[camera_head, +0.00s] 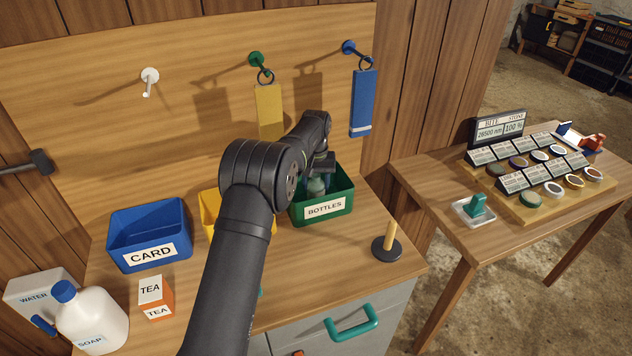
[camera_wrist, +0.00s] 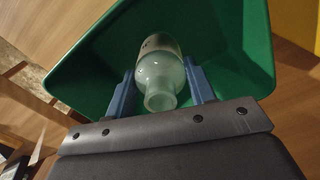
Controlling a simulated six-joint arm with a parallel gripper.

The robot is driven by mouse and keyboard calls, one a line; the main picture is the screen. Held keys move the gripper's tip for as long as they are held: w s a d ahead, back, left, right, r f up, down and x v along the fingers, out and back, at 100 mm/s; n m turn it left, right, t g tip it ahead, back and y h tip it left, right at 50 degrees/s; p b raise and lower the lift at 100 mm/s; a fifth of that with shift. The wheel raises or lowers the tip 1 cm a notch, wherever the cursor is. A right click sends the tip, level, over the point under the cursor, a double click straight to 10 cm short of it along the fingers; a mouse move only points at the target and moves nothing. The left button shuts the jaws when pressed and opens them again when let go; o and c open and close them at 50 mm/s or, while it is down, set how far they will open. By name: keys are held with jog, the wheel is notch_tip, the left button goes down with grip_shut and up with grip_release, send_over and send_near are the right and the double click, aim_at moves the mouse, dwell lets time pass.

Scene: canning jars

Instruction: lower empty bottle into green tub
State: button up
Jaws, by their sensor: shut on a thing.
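The green tub (camera_head: 342,201), labelled BOTTLES, stands at the back right of the workbench. The empty bottle (camera_wrist: 160,77) is pale, see-through glass with its neck toward the wrist camera. My gripper (camera_wrist: 162,84) is shut on the bottle, one blue-grey finger on each side. In the wrist view the green tub (camera_wrist: 228,42) surrounds the bottle. In the head view the bottle (camera_head: 316,186) shows partly below my gripper (camera_head: 320,172), within the tub's opening. My wrist hides its upper part. I cannot tell whether it touches the tub's floor.
A yellow tub (camera_head: 210,212) stands left of the green tub, partly behind my arm. A blue CARD tub (camera_head: 150,235) is further left. A peg on a round base (camera_head: 388,245) stands front right. Yellow (camera_head: 269,108) and blue (camera_head: 363,103) tags hang above on hooks.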

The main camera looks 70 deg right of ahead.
jog(key=shift+f, duration=0.4)
jog(key=o, duration=1.1)
notch_tip(320, 180, up, 18)
jog(key=shift+f, duration=0.25)
jog(key=shift+f, duration=0.1)
notch_tip(320, 180, down, 17)
jog(key=shift+f, duration=0.15)
dwell(0.4)
